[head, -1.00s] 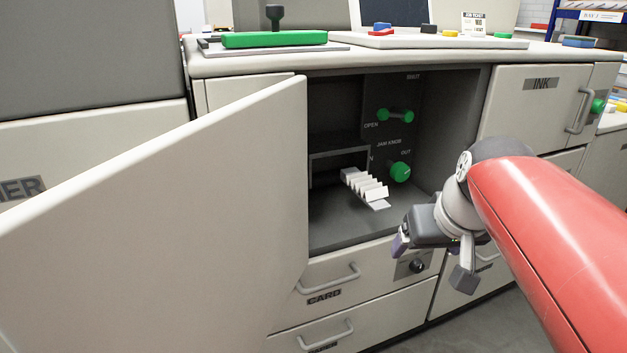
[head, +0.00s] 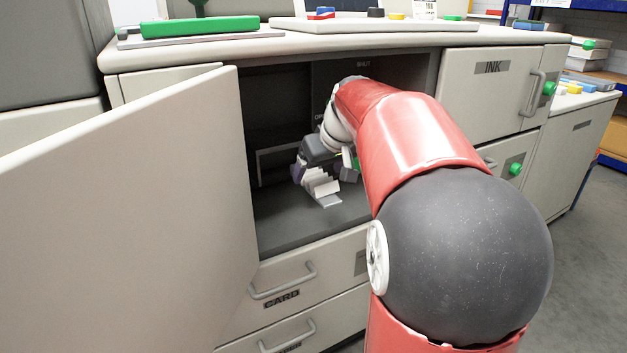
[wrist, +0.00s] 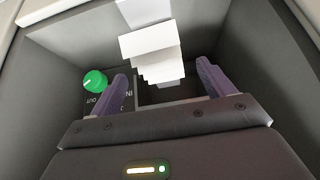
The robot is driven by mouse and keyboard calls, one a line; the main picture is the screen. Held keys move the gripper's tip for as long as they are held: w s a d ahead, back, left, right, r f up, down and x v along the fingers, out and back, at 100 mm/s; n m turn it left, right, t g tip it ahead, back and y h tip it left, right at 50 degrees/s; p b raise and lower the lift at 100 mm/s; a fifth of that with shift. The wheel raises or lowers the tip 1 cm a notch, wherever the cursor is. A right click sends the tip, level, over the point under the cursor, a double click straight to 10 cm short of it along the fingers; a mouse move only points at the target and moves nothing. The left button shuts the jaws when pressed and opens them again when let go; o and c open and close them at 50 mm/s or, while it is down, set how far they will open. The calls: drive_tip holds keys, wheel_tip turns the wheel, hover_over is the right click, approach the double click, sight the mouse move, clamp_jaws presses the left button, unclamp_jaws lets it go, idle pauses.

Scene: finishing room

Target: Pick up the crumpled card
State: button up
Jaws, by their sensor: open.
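The crumpled card (head: 322,187) is a white strip folded into zigzag pleats, in the dark open compartment of the machine. Its lower end sticks out toward the front. My gripper (head: 321,175) is inside the compartment, at the card, with its jaws open. In the wrist view the card (wrist: 152,46) shows between and beyond the two purple fingers of my gripper (wrist: 162,72), with a gap on either side. The arm hides part of the compartment, and the card's upper end is partly hidden by the gripper in the head view.
The open cabinet door (head: 130,190) stands on the left. A green jam knob (wrist: 95,80) is on the compartment's inner wall, close to one finger. The CARD drawer (head: 300,285) is below and the INK door (head: 490,95) is to the right, both shut.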

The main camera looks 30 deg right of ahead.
sight(317, 177)
drive_tip(key=shift+x, duration=1)
drive_tip(key=c, duration=1.1)
drive_tip(key=shift+o, duration=0.2)
drive_tip(key=shift+r, duration=0.1)
wheel_tip(317, 177, up, 9)
drive_tip(key=p, duration=0.1)
drive_tip(key=shift+r, duration=0.4)
